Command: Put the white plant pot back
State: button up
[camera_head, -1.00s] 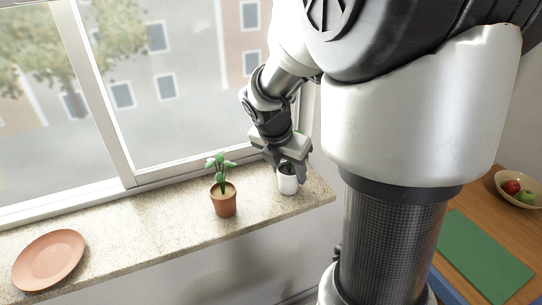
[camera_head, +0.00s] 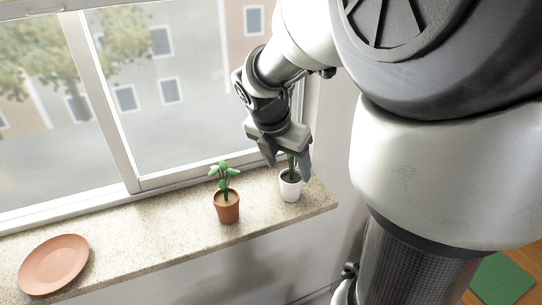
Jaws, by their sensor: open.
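The white plant pot (camera_head: 290,187) stands upright on the stone window sill, near its right end, with a green plant in it. My gripper (camera_head: 288,167) is open above the pot, its fingers pointing down. The fingers look spread around or in front of the plant's leaves and partly hide them. The pot's white wall shows clear below the fingertips, and I see no finger closed on it.
A terracotta pot with a green plant (camera_head: 227,206) stands close to the left of the white pot. A terracotta plate (camera_head: 54,264) lies at the sill's left. The sill (camera_head: 150,232) between them is clear. The window (camera_head: 180,100) rises behind. A green mat (camera_head: 500,278) lies lower right.

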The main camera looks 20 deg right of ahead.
jog(key=v, duration=0.6)
jog(key=s+a+r+m+t+y, duration=0.1)
jog(key=s+a+m+y, duration=0.1)
jog(key=s+a+m, duration=0.2)
jog(key=s+a+r+m+t+y, duration=0.1)
jog(key=s+a+m, duration=0.3)
jog(key=s+m, duration=0.6)
jog(key=m+t, duration=0.1)
jog(key=m, duration=0.9)
jog(key=shift+a+r+m+y+p, duration=0.3)
jog(key=shift+r+m+y+p, duration=0.05)
jog(key=shift+m+y, duration=0.05)
notch_tip(320, 180, up, 6)
jog(key=p, duration=0.6)
jog(key=shift+r, duration=0.15)
